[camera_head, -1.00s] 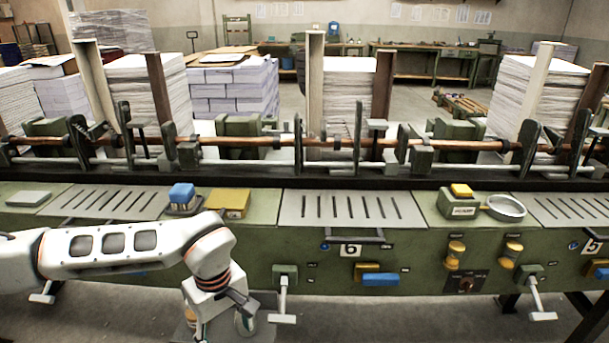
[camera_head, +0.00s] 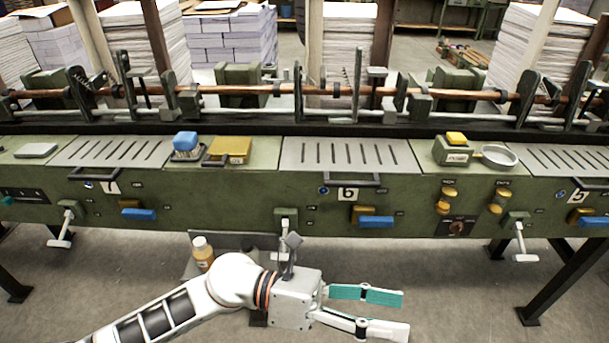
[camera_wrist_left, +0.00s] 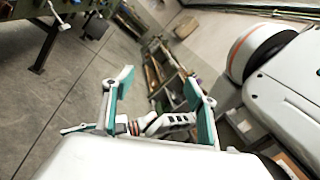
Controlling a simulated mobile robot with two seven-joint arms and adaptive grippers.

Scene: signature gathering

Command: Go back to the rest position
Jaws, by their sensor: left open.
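My left gripper (camera_head: 400,314) is at the lower middle of the head view, in front of the green machine (camera_head: 245,200) and below its front panel. Its two fingers, with teal pads, point right and stand apart with nothing between them. In the left wrist view the open left gripper (camera_wrist_left: 158,92) also holds nothing. Beyond its fingers a white arm of mine (camera_wrist_left: 170,122) shows small and partly covered.
A bottle with a white cap (camera_head: 203,253) stands on a grey plate behind my left arm. The machine carries a blue-topped stamp (camera_head: 186,144), a yellow box (camera_head: 230,150) and a grey round dish (camera_head: 499,155). Levers stick out of its front. Floor (camera_head: 470,290) right of the gripper is clear.

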